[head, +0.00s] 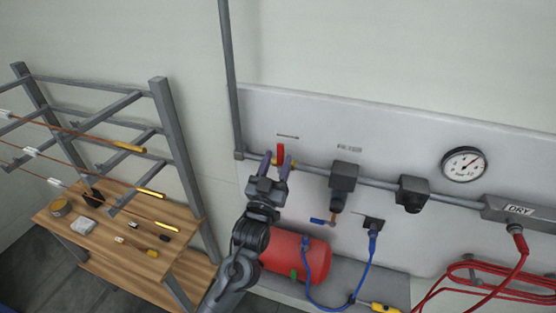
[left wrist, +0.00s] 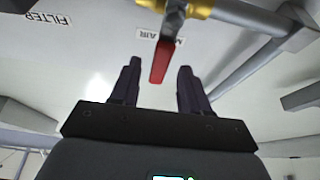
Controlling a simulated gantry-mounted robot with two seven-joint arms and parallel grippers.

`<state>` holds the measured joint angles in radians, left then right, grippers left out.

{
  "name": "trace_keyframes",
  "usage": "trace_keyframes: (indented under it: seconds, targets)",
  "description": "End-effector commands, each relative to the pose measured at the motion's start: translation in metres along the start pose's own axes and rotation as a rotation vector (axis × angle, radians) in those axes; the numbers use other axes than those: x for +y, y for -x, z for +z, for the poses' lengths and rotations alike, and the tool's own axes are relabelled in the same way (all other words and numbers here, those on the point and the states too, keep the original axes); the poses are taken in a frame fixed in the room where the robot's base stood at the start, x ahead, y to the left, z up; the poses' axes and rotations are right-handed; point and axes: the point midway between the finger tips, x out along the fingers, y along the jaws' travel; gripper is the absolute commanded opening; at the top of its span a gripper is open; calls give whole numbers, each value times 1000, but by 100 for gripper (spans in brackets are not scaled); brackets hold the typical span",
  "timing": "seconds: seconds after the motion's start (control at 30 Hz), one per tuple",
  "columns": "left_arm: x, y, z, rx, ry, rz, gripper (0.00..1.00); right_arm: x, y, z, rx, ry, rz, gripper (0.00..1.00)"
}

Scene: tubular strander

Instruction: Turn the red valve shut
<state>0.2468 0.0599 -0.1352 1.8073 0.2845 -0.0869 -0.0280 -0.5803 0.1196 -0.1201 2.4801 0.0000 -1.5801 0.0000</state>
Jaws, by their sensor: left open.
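The red valve handle (head: 280,152) stands upright on the grey pipe on the wall panel in the head view. In the left wrist view the red handle (left wrist: 162,62) hangs from a grey stem on a brass valve body (left wrist: 196,7). My left gripper (head: 276,160) is open at the valve, its fingers on either side of the handle as seen in the head view. In the left wrist view the handle's free end lies between the two fingertips (left wrist: 158,68), with gaps on both sides. I cannot tell the exact depth. My right gripper is not in view.
Right along the pipe are a filter unit (head: 343,177), a black regulator (head: 412,194) and a gauge (head: 464,164). A blue lever (head: 319,221), red tank (head: 312,262) and blue hose (head: 310,290) lie below. A wooden bench (head: 160,266) with tools stands left.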

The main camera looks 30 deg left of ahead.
Motion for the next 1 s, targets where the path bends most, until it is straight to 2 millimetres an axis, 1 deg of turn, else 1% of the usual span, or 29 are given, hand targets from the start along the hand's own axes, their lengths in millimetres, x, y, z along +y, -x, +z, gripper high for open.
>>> trace_keyframes:
  seconds: [0.03,0.3,0.5,0.7,1.0]
  targets:
    - [0,9,3,-2,1,1,46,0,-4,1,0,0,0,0]
    - [0,56,4,-4,2,-1,46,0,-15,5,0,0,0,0]
    - [0,82,2,-2,2,-1,46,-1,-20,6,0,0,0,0]
    - [0,94,1,-1,2,-1,46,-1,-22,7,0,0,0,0]
    - [0,95,0,-1,1,-1,46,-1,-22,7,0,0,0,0]
